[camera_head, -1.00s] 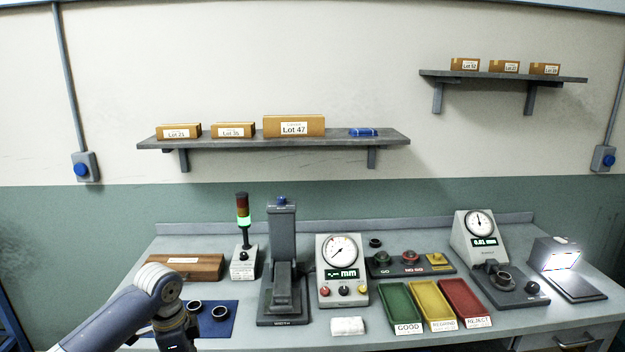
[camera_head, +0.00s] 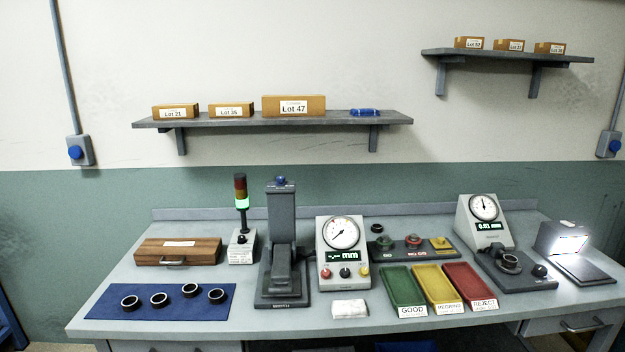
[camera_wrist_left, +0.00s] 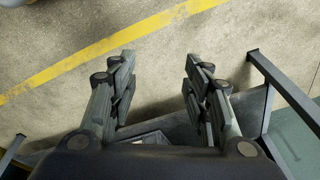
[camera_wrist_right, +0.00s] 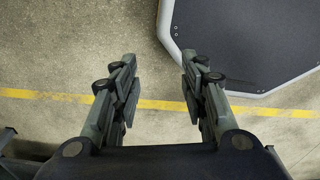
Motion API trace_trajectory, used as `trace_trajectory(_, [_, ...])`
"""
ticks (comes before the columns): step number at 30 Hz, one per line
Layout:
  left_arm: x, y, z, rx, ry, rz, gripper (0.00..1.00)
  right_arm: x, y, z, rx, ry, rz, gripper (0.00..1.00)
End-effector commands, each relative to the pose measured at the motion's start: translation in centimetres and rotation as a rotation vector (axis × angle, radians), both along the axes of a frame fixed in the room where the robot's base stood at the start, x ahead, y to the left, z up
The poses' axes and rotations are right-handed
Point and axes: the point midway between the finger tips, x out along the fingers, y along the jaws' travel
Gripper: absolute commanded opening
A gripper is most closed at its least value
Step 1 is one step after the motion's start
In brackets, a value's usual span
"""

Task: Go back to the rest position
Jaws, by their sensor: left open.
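My left gripper (camera_wrist_left: 158,95) shows in the left wrist view with its fingers apart and nothing between them, over bare floor near a table frame. My right gripper (camera_wrist_right: 160,95) shows in the right wrist view, also with fingers apart and empty, over floor with a yellow line. Neither arm shows in the head view. Several dark rings (camera_head: 159,299) lie in a row on the blue mat (camera_head: 110,308) at the left of the bench. Another ring (camera_head: 510,262) sits on the gauge base at the right.
The bench (camera_head: 230,325) holds a wooden case (camera_head: 190,252), a signal tower (camera_head: 241,205), a press (camera_head: 282,240), a dial gauge (camera_head: 343,250), green, yellow and red trays (camera_head: 403,287) and a lamp (camera_head: 565,240). A table frame (camera_wrist_left: 290,90) stands close right of my left gripper.

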Motion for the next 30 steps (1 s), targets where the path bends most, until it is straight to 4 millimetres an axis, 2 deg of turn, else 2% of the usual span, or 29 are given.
trace_trajectory(1, [-3.9, -0.3, -3.2, -0.001, 0.020, 0.031, 0.45, 0.4, 0.0, -0.9, 0.000, -0.006, 0.000, 0.40])
trace_trajectory(5, [-12.5, -0.9, -8.2, 0.001, 0.042, 0.096, 0.45, 1.0, 0.1, -1.9, 0.001, -0.016, 0.000, 0.40])
trace_trajectory(6, [-15.2, -1.3, -9.4, 0.000, 0.049, 0.113, 0.45, 1.1, 0.1, -2.2, 0.002, -0.018, 0.000, 0.40])
trace_trajectory(9, [-21.2, -2.0, -11.6, -0.005, 0.067, 0.147, 0.45, 1.3, 0.1, -2.8, 0.002, -0.021, 0.001, 0.40])
trace_trajectory(13, [-26.9, -3.0, -13.0, -0.014, 0.083, 0.177, 0.45, 1.3, 0.1, -3.3, 0.002, -0.021, 0.001, 0.40])
trace_trajectory(15, [-28.8, -3.3, -13.4, -0.017, 0.088, 0.185, 0.45, 1.3, 0.1, -3.5, 0.002, -0.020, 0.001, 0.40])
trace_trajectory(18, [-30.1, -3.6, -13.5, -0.020, 0.091, 0.191, 0.45, 1.2, 0.1, -3.5, 0.002, -0.019, 0.001, 0.40])
trace_trajectory(30, [-30.2, -3.7, -13.5, -0.021, 0.092, 0.191, 0.45, 1.2, 0.1, -3.5, 0.002, -0.019, 0.001, 0.40])
